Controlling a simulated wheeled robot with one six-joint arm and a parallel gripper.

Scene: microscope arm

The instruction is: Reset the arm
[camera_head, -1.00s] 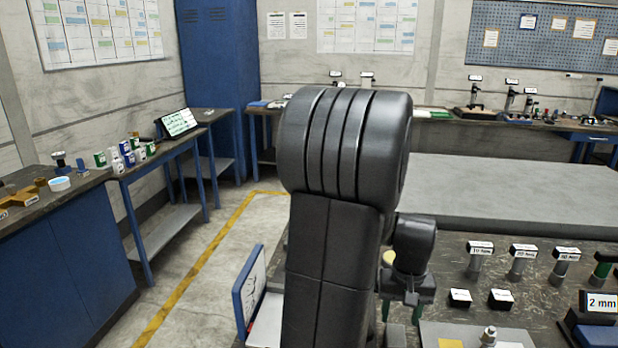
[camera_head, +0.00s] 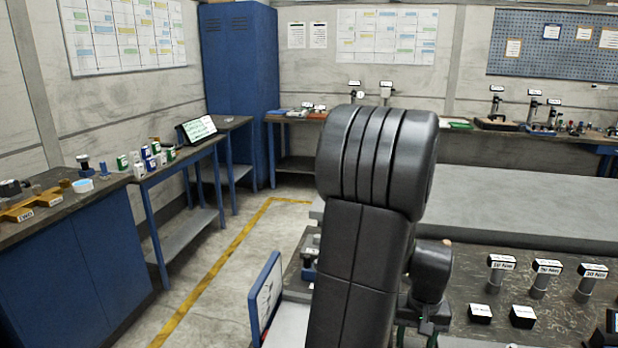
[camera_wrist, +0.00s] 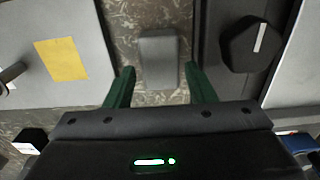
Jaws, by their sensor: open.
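My gripper (camera_wrist: 160,78) shows in the wrist view with its two green fingers apart and nothing held between them. A grey rounded block (camera_wrist: 158,60) lies on the dark speckled bench just ahead of the fingertips, in line with the gap. A black many-sided piece with a white line (camera_wrist: 251,43) lies to the right of it. I cannot tell from these views which thing is the microscope arm. In the head view my own arm fills the middle and hides much of the bench behind it.
A grey plate with a yellow note (camera_wrist: 62,59) lies at left in the wrist view. In the head view several labelled tools (camera_head: 500,270) and black blocks (camera_head: 480,313) stand on the right bench. A blue-framed board (camera_head: 265,297) stands left of my arm. Open floor (camera_head: 225,290) lies left.

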